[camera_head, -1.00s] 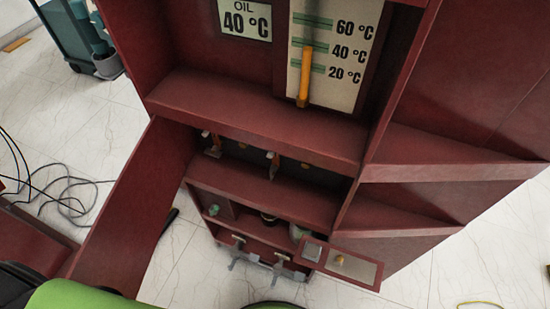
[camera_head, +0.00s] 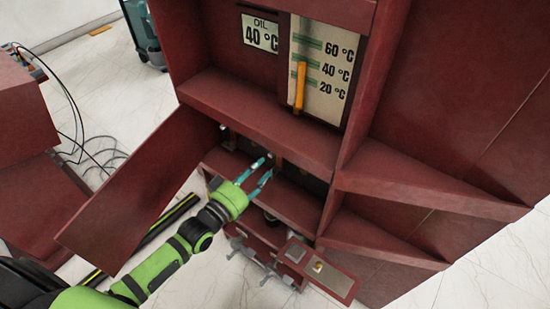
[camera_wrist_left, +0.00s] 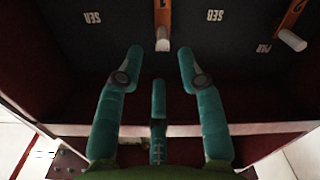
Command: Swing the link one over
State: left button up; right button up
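Link one (camera_wrist_left: 162,15) is an orange bar marked 1 with a white peg at its end, at the top middle of the left wrist view. A second orange link (camera_wrist_left: 292,14), marked 2 and also with a white peg, is at the top right. My left gripper (camera_wrist_left: 160,60) is open, its teal fingers on either side of link one's peg but seemingly short of it. In the head view, my left gripper (camera_head: 266,171) reaches into the cabinet's middle opening. An orange link (camera_head: 278,161) shows just behind its fingertips there; its number is not readable. My right gripper is out of view.
The dark red cabinet has a shelf edge (camera_head: 260,120) above the opening and an open door (camera_head: 135,190) left of my arm. A lower flap (camera_head: 318,270) hangs open. The panel behind the links carries SER and PAR labels.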

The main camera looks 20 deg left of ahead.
aim_at(270, 156)
pick_arm(q)
jog(key=x, duration=0.6)
jog(key=shift+a+p, duration=0.25)
jog(key=shift+p, duration=0.05)
jog(key=shift+w+d, duration=0.25)
jog(key=shift+w, duration=0.25)
jog(key=shift+f, duration=0.1)
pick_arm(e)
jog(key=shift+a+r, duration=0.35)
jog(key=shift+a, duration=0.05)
pick_arm(q)
grip_shut()
